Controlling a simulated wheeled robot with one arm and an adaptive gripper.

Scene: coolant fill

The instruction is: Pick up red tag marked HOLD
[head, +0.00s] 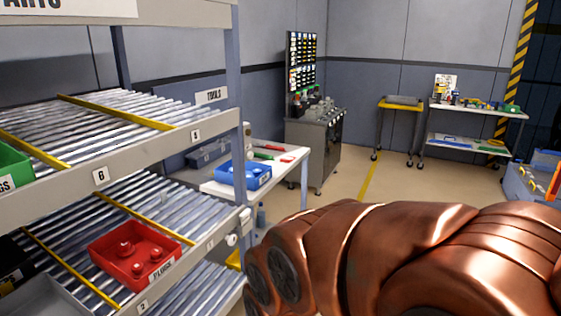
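No tag with readable HOLD lettering shows in the head view. A small flat red item (288,159) lies at the right end of the white table (225,190) under the TOOLS sign. It is too small to tell whether it is a tag. My copper-coloured arm fills the lower right and hides the floor behind it. My gripper is out of the picture.
A roller rack (170,144) stands close at left, with a red bin (134,252) on a lower level. A blue bin (244,176) sits on the white table. A grey cabinet (315,150), yellow cart (400,104) and bench (478,111) stand further back. Open floor lies between.

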